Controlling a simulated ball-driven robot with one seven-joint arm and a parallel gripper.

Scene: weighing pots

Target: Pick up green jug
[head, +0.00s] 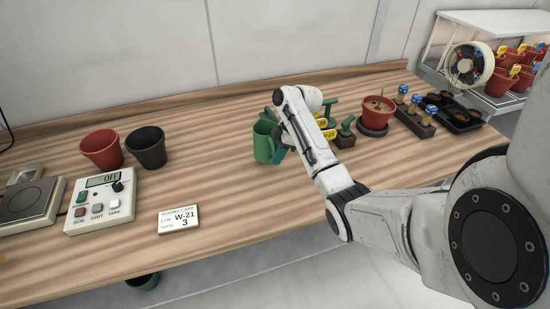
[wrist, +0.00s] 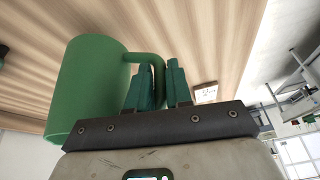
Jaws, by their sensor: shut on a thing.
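The green jug (head: 263,148) is upright in the middle of the wooden table in the head view, partly hidden by my arm. In the wrist view the green jug (wrist: 88,85) fills the left side, with its handle towards my fingers. My gripper (wrist: 160,82) is shut on the jug's handle, which passes between the two dark green fingers. In the head view my gripper (head: 279,145) is at the jug's right side. I cannot tell whether the jug's base touches the table.
A red pot (head: 100,149) and a black pot (head: 146,148) stand at the left, near a control box (head: 100,205) and a scale (head: 28,202). A white card (head: 178,219) lies in front. A potted plant (head: 377,112) and a dark tray (head: 455,115) are at the right. The table's front middle is clear.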

